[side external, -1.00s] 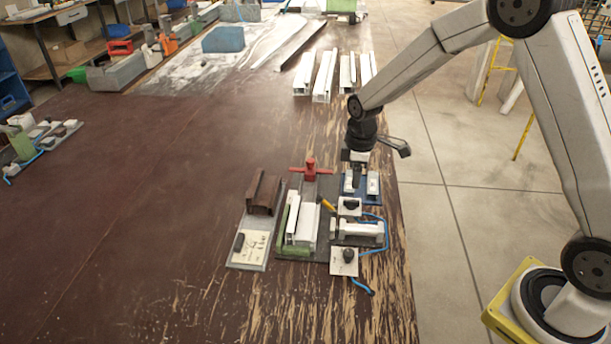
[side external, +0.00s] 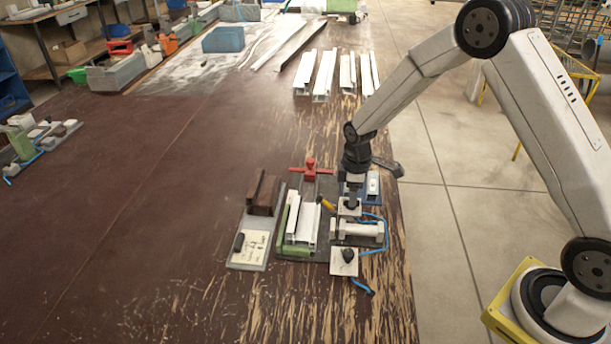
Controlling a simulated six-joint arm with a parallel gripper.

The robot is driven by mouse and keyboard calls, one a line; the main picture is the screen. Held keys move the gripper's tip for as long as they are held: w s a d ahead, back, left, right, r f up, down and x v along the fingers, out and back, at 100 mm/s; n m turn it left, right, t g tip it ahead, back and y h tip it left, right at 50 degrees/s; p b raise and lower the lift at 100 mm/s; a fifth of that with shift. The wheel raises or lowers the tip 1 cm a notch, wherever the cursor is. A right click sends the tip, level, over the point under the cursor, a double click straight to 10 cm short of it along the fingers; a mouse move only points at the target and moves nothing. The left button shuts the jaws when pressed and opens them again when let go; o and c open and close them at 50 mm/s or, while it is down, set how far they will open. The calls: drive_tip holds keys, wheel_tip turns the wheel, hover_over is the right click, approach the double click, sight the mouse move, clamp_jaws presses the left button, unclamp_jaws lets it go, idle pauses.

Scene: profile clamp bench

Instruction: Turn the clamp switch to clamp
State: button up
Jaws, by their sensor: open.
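A small white plate (side external: 344,263) with a black knob stands at the near end of the clamp fixture. A second white plate (side external: 349,208) lies farther back, just behind the white clamp cylinder (side external: 357,230). I cannot read labels on either, so which is the clamp switch is unclear. My gripper (side external: 352,200) points straight down over the second plate, its fingers open around or just above where its knob sits. The knob is hidden by the fingers, and contact cannot be told. White profiles (side external: 302,222) lie in the fixture beside the green stop (side external: 292,251).
A red-handled clamp (side external: 311,170) stands behind the profiles. A blue hose (side external: 384,240) curls on the right. A brown profile block (side external: 262,194) stands left. The table's left middle is clear.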

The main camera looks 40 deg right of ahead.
drive_tip(key=shift+f, duration=0.95)
clamp_jaws()
drive_tip(key=shift+m, duration=0.5)
drive_tip(key=m, duration=1.1)
